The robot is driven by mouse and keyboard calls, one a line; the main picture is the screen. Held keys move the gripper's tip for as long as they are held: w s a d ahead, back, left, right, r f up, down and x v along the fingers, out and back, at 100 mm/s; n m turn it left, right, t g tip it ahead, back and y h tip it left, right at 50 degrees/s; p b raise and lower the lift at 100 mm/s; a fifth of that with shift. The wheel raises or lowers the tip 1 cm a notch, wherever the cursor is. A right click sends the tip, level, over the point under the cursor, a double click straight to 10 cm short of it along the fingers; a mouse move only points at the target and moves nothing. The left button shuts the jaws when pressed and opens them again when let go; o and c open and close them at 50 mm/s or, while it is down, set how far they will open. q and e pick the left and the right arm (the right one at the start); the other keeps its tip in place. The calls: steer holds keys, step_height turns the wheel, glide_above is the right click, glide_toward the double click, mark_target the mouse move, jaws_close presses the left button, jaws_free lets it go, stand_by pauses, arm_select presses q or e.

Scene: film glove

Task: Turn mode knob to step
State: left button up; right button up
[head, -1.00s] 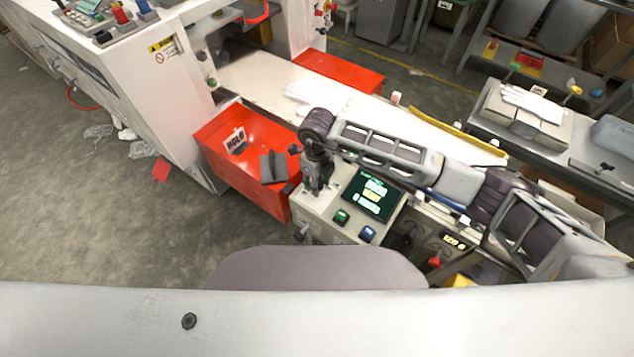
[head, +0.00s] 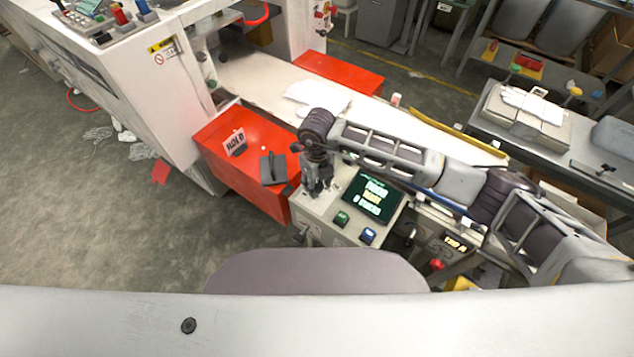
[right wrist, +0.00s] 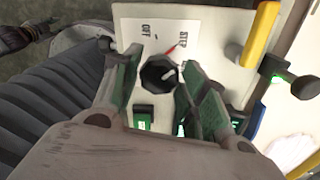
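The mode knob (right wrist: 160,74) is a black round knob on a pale panel (right wrist: 205,25), with a white mark on its face. A red line (right wrist: 172,50) lies beside it, near the printed word STEP (right wrist: 184,42); the word OFF is printed to the left. My right gripper (right wrist: 163,66) has its two green-faced fingers apart, one on each side of the knob. Gaps seem to show between fingers and knob, but contact low down is unclear. In the head view the right gripper (head: 318,186) points down at the control box, hiding the knob. My left gripper is out of view.
The control box carries a lit screen (head: 373,194), a green button (head: 342,217) and a blue button (head: 368,235). A red knob (head: 437,265) is at its right. A red box (head: 225,165) with a HOLD sign (head: 235,141) stands left. A yellow bar (right wrist: 260,35) rises right of the panel.

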mark_target(317, 184)
steer(key=shift+o, duration=0.9)
steer(key=shift+r, duration=0.1)
step_height(317, 184, up, 12)
steer(key=shift+f, duration=0.2)
stand_by(0.6)
